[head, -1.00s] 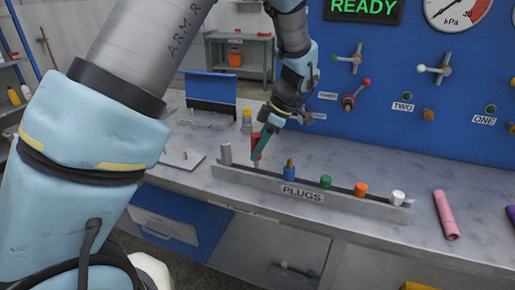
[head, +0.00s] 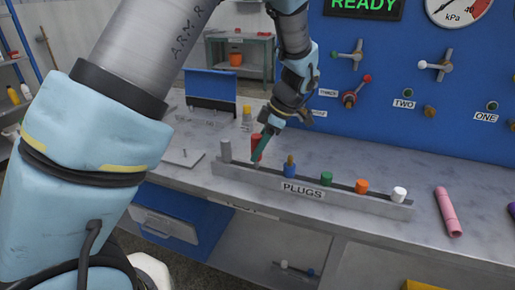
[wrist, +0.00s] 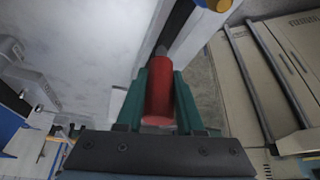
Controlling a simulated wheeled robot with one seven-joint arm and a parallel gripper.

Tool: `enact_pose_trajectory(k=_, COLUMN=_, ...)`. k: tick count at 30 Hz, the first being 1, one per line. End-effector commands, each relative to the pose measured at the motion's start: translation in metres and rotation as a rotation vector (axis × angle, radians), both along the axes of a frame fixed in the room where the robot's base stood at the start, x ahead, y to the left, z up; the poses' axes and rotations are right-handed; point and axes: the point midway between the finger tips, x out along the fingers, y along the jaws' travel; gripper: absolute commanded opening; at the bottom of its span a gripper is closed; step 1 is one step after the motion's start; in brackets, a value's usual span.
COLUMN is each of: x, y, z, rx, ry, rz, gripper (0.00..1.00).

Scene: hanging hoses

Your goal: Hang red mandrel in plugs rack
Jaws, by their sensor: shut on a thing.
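The red mandrel (head: 256,144) is upright between the fingers of my gripper (head: 263,143), which is shut on it. In the wrist view the mandrel (wrist: 160,92) sits between the two green fingers (wrist: 160,100), its grey tip pointing at the rack. The plugs rack (head: 345,204) is a long grey rail labelled PLUGS on the bench. The mandrel is over the rack's left part, between a grey peg and the blue plug. Whether its tip is inside a slot cannot be told.
In the rack stand a grey peg (head: 226,150), a blue plug (head: 290,171), a green plug (head: 326,178), an orange plug (head: 362,186) and a white plug (head: 398,194). A pink cylinder (head: 448,212) lies at right. The blue panel (head: 400,110) with valves rises behind.

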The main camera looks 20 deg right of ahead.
Motion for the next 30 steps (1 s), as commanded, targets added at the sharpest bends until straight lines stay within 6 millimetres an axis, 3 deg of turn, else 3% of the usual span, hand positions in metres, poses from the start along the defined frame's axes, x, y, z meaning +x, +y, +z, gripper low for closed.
enact_pose_trajectory(k=30, x=0.0, y=0.0, z=-0.025, rx=0.0, ry=0.0, rz=0.001, gripper=0.0)
